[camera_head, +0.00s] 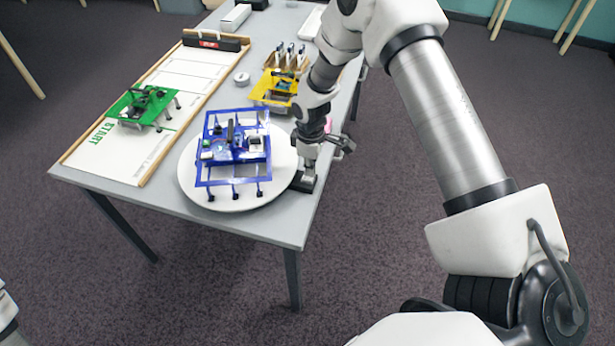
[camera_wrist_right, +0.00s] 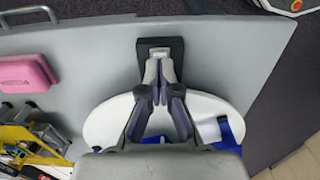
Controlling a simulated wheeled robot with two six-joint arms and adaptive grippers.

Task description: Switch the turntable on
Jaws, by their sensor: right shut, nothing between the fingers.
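The turntable (camera_head: 230,200) is a round white disc near the front right corner of the grey table, and it also shows in the right wrist view (camera_wrist_right: 100,125). A blue walking-robot model (camera_head: 232,150) stands on it. A dark box with a light grey rocker switch (camera_head: 304,184) sits beside the disc at the table's right edge; it also shows in the right wrist view (camera_wrist_right: 160,48). My right gripper (camera_head: 308,168) is shut and empty, with its fingertips (camera_wrist_right: 161,68) at the switch, partly covering it. I cannot tell whether they touch. My left gripper is out of view.
A yellow model (camera_head: 273,90) and a tool holder (camera_head: 288,58) stand behind the turntable. A green model (camera_head: 143,106) stands on the white START track (camera_head: 125,150) at the left. A pink case (camera_wrist_right: 28,70) lies near the table edge.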

